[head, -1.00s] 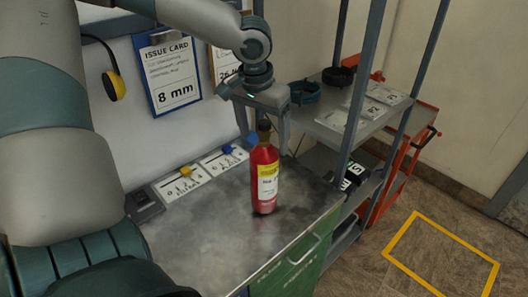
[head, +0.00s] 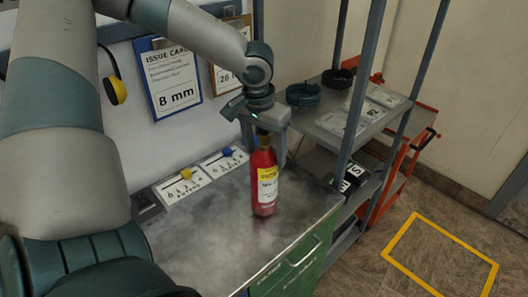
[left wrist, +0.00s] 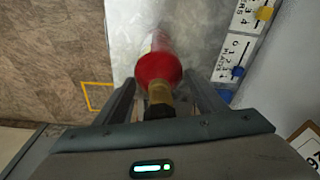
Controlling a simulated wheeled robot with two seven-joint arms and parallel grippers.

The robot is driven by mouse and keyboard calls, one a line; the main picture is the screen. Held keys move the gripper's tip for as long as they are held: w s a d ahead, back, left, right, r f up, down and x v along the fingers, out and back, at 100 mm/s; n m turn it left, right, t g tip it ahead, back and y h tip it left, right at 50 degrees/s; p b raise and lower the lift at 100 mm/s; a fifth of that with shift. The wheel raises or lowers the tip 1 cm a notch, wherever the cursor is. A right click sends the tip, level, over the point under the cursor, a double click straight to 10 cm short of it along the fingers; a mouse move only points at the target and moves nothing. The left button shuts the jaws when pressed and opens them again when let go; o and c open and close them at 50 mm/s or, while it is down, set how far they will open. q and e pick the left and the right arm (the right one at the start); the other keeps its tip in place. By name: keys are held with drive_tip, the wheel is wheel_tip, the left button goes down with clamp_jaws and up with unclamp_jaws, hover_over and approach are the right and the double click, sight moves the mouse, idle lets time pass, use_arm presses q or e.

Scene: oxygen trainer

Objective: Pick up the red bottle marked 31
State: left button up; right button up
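The red bottle (head: 264,192) stands upright on the grey metal bench top (head: 205,232), near its right end. It has a yellow and white label whose marking is too small to read surely. My left gripper (head: 264,143) is above it with its fingers pointing down, one on each side of the bottle's neck. In the left wrist view the red bottle (left wrist: 158,68) and its brass-coloured neck lie between the two spread fingers (left wrist: 162,98), with gaps on both sides. The left gripper is open. My right gripper is not in view.
Two scale cards with a yellow knob (head: 186,173) and a blue knob (head: 227,152) lie at the back of the bench. An issue card reading 8 mm (head: 170,78) hangs on the wall. A shelf rack (head: 357,130) stands close on the right.

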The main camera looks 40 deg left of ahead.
use_arm(q)
clamp_jaws()
drive_tip(key=shift+w, duration=0.1)
drive_tip(key=shift+r, duration=0.15)
drive_tip(key=shift+r, duration=0.75)
wheel_tip(320, 180, up, 26)
drive_tip(key=b, duration=0.3)
drive_tip(key=shift+r+b, duration=0.2)
drive_tip(key=shift+b, duration=0.15)
